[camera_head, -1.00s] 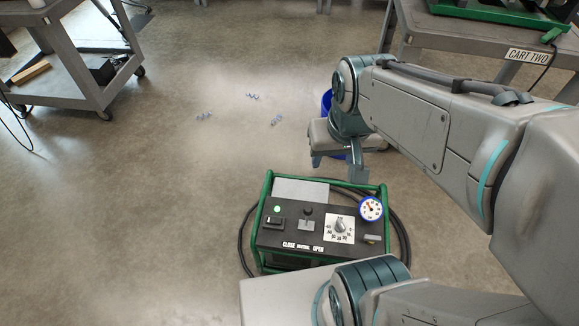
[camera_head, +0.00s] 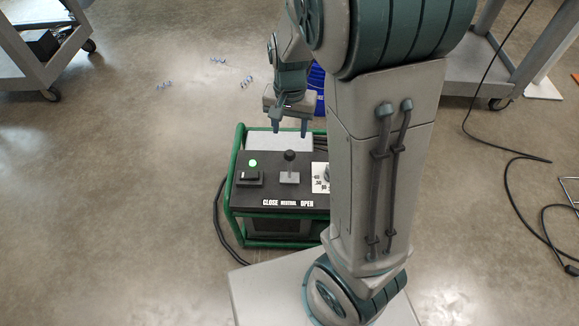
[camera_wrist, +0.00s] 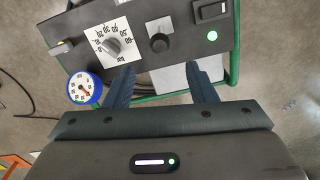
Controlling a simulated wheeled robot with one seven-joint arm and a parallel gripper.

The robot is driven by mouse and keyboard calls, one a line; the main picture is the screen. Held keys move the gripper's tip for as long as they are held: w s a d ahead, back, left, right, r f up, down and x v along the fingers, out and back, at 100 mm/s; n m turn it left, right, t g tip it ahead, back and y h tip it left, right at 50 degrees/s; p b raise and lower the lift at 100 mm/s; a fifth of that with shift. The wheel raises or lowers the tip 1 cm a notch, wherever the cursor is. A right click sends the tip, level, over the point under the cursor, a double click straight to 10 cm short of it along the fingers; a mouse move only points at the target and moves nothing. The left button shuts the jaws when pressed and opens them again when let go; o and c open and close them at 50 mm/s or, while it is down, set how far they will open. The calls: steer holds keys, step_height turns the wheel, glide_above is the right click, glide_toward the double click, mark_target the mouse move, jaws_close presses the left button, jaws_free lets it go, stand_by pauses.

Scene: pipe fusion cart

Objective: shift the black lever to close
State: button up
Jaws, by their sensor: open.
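The black lever (camera_head: 290,156) stands on a grey plate on the control box (camera_head: 265,197), above the label NEUTRAL, with CLOSE to its left and OPEN to its right. It looks about upright. In the wrist view the lever's round black knob (camera_wrist: 160,43) shows between and beyond the fingertips. My gripper (camera_head: 290,129) is open and empty, fingers pointing down, just behind the lever in the head view. In the wrist view my gripper (camera_wrist: 160,72) has its two dark fingers apart, one to each side of the knob. I see no contact with the lever.
A lit green lamp (camera_head: 252,163) and a black switch (camera_head: 249,178) sit left of the lever. A dial (camera_wrist: 111,45) and a round gauge (camera_wrist: 84,88) sit on its other side. A green frame (camera_head: 233,190) surrounds the box. My arm hides the box's right part.

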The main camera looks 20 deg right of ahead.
mark_target(290, 160)
step_height(290, 160, down, 14)
steer(key=b, duration=0.6)
steer(key=shift+w+f, duration=0.1)
steer(key=shift+f, duration=0.1)
